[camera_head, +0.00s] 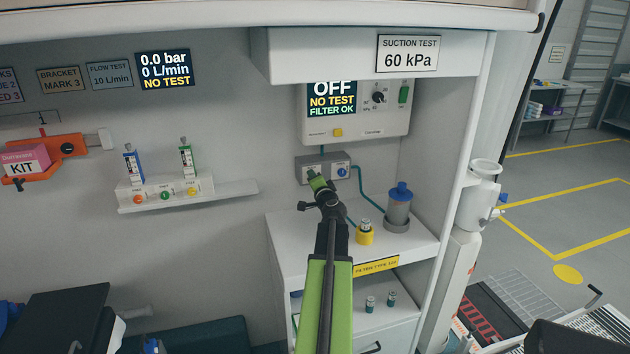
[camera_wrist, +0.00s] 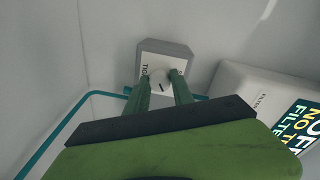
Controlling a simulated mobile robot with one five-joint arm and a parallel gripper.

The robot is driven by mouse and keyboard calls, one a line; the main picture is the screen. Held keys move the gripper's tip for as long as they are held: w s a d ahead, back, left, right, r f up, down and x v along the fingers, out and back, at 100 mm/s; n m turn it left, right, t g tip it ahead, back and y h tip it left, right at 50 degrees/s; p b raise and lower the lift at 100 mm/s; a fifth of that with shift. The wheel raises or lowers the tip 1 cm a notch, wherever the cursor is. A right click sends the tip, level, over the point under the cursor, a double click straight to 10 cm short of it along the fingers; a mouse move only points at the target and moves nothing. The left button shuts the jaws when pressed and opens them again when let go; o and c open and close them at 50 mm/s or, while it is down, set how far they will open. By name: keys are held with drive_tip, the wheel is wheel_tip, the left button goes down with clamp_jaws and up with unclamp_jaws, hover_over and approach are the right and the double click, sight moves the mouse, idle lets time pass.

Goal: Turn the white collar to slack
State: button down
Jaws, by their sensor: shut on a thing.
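The white collar (camera_wrist: 161,76) is a round knob on the face of a small grey block (camera_wrist: 181,49) in the wrist view. Letters, partly covered, show beside its left side, and a small dark mark shows on its front. My gripper (camera_wrist: 162,80) has its two green fingers on either side of the collar, shut on it. In the head view my gripper (camera_head: 316,180) reaches the left part of the grey block (camera_head: 339,161), and its fingers hide the collar there. Where the collar points cannot be read clearly.
The suction unit (camera_head: 377,127) reading OFF hangs above the block. A blue fitting (camera_head: 342,172) with a teal hose (camera_head: 368,203) sits just right of my gripper. A blue-lidded canister (camera_head: 399,209) and a yellow-based filter (camera_head: 365,236) stand on the shelf.

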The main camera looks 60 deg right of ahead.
drive_tip(key=shift+f+n+h+b, duration=0.15)
drive_tip(key=shift+n+b, duration=0.15)
drive_tip(key=shift+n, duration=1.55)
drive_tip(key=shift+n+h+b, duration=0.15)
drive_tip(key=shift+n+b, duration=0.15)
drive_tip(key=shift+n, duration=1.55)
drive_tip(key=c, duration=1.1)
unclamp_jaws()
drive_tip(key=shift+a, duration=0.1)
